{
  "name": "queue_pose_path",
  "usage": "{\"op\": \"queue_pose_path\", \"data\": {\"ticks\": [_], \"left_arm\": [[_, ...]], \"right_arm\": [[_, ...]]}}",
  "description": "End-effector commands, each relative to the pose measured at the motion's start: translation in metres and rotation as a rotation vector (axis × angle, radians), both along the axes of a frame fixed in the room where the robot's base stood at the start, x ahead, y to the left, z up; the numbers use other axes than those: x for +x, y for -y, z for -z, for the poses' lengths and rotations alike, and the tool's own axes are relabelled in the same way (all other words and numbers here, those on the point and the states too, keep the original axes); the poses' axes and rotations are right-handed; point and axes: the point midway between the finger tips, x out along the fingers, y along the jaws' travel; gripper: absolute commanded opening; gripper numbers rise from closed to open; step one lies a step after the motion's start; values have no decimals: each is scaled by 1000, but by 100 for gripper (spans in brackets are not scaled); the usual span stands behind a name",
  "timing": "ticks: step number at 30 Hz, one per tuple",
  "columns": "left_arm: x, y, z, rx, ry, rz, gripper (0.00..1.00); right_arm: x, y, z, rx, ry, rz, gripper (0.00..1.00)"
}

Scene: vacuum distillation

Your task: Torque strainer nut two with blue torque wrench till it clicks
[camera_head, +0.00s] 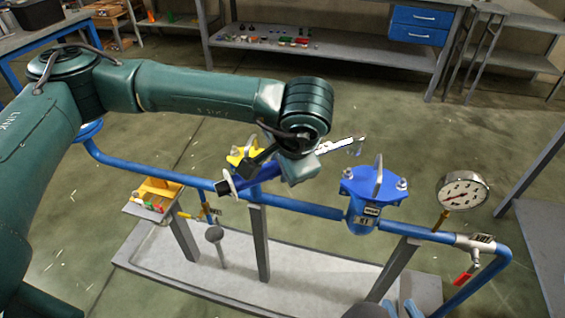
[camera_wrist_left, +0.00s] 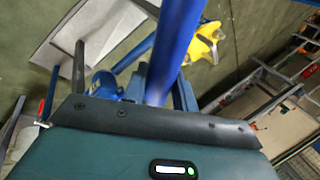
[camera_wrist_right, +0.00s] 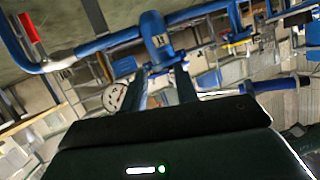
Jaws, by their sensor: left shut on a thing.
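My left gripper (camera_head: 262,160) is shut on the blue torque wrench (camera_head: 262,174), above the pipe by the yellow-topped strainer (camera_head: 236,156). The blue wrench shaft (camera_wrist_left: 182,40) rises between the fingers (camera_wrist_left: 160,92) in the left wrist view, with the yellow cover (camera_wrist_left: 205,45) beside it. A silver part (camera_head: 340,145) shows to the right of my left wrist. Contact between wrench and a nut is hidden. The blue-topped strainer (camera_head: 372,188) has nuts on its cover. My right gripper (camera_wrist_right: 162,88) is open, with the blue strainer (camera_wrist_right: 157,38) beyond its fingers.
The blue pipe (camera_head: 320,209) runs over a pale drip tray (camera_head: 145,262) with grey posts. A pressure gauge (camera_head: 462,192) and a red-handled valve (camera_head: 463,280) stand at right. A small shelf of parts (camera_head: 140,211) is at left. The floor behind is open.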

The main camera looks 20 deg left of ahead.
Motion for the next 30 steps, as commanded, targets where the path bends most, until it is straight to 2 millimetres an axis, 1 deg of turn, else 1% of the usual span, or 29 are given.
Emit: {"op": "queue_pose_path", "data": {"ticks": [5,7,11,17,24,26,30], "left_arm": [[1,0,0,-4,9,0,0],[1,0,3,-3,7,0,0],[1,0,12,-3,7,0,0],[1,0,26,-4,8,1,0],[1,0,42,-3,9,1,0],[1,0,38,-3,9,1,0],[1,0,38,-3,9,1,0]], "right_arm": [[1,1,6,-3,9,2,30],[2,2,4,-5,23,5,30],[2,5,0,-8,54,10,30],[-5,10,-2,-11,89,17,30],[-7,11,6,-38,109,7,30],[-7,11,0,-41,113,5,30],[-7,11,-2,-39,116,6,30]]}}
